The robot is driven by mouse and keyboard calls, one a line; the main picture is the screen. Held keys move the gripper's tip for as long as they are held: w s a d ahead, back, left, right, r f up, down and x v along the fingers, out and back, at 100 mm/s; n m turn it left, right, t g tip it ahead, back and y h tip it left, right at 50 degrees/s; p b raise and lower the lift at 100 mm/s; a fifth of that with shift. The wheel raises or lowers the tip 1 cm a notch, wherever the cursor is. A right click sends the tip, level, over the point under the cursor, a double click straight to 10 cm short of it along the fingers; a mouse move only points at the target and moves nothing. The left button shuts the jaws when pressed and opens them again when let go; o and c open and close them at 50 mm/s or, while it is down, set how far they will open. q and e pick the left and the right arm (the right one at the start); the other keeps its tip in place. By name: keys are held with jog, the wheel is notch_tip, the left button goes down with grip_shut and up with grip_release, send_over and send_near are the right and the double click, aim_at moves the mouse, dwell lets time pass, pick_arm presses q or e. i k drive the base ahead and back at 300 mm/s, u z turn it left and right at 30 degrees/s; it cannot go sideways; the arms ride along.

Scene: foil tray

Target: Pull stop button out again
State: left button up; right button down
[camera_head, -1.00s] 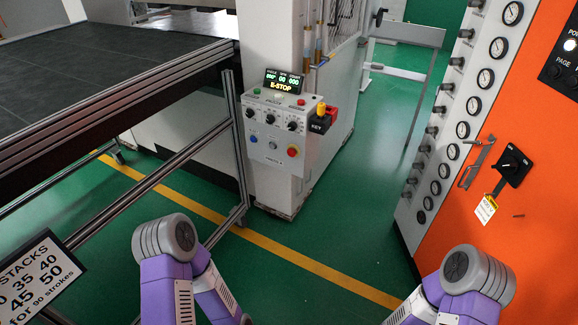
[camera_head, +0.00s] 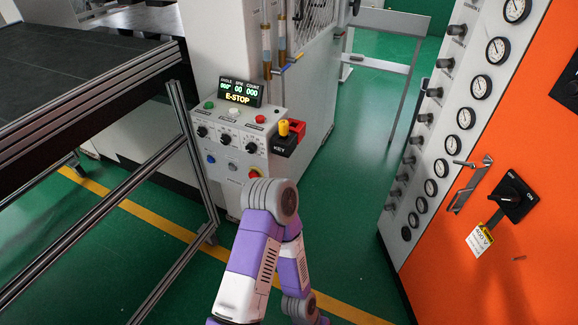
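The stop button (camera_head: 256,172) is a red knob with yellow at its base, low on the right of the control panel's sloped front. A purple and grey arm of mine stands in front of it and hides its lower part. I cannot tell whether the button is pressed in or out. The panel's display (camera_head: 240,92) shows "E-STOP" in yellow. Neither gripper shows in the head view; only arm links do.
A red and black box (camera_head: 288,137) with a yellow knob and a key label juts from the panel's right side. A metal-framed table (camera_head: 130,75) stands at the left. An orange cabinet (camera_head: 480,270) with gauges stands at the right. Green floor lies between.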

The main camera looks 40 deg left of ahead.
aim_at(252, 175)
jog(key=u, duration=0.4)
jog(key=i, duration=0.95)
jog(key=u, duration=0.65)
